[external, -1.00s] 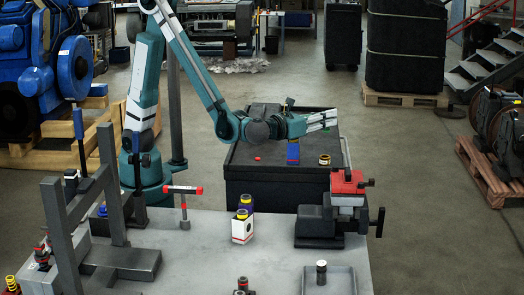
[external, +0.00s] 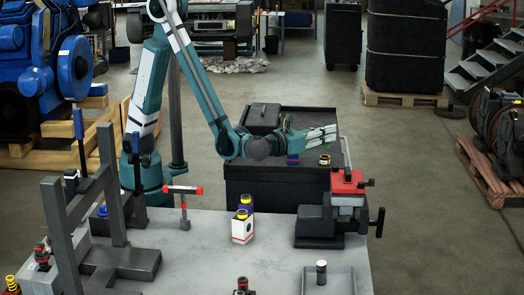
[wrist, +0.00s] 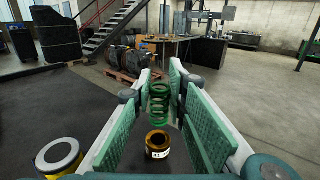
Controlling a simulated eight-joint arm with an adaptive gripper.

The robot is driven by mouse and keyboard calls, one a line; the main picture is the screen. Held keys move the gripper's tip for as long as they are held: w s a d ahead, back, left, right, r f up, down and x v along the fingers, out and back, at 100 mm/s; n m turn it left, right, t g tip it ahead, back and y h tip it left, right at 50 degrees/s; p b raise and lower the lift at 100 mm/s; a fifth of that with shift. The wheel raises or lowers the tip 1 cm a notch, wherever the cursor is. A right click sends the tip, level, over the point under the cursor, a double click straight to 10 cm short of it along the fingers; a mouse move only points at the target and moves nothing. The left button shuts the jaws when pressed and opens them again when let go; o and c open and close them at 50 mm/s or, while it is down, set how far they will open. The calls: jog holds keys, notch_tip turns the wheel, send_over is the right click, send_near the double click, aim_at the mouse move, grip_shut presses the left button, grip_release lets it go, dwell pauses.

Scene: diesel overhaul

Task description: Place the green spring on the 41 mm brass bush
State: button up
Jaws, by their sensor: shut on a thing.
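The green spring (wrist: 158,104) stands upright between the fingers of my gripper (wrist: 160,88) in the wrist view, and the gripper is shut on it. A brass bush (wrist: 157,144) with a white label shows just below the spring in that view; the label's number is too small to read surely. I cannot tell whether the spring touches the bush. In the external view my gripper (external: 324,134) reaches to the right over the black cart, and a brass-rimmed bush (external: 324,160) stands on the cart below it. The spring is not clear there.
A blue block (external: 293,159) is partly hidden below my gripper on the black cart (external: 262,184). A red-topped vise (external: 346,185) stands on the grey bench in front.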

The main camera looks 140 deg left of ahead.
aim_at(325, 147)
jog(key=shift+f+b, duration=0.45)
jog(key=shift+f, duration=1.25)
jog(key=shift+f, duration=0.15)
jog(key=o, duration=0.9)
jog(key=shift+c, duration=0.2)
jog(key=shift+d, duration=0.1)
jog(key=shift+s+d+p, duration=0.25)
jog(key=shift+d+p, duration=0.05)
jog(key=shift+d, duration=1.65)
jog(key=shift+s+d+p, duration=0.3)
jog(key=shift+d, duration=1.65)
jog(key=shift+s+d+p, duration=0.25)
jog(key=shift+d+p, duration=0.05)
jog(key=shift+d, duration=1.65)
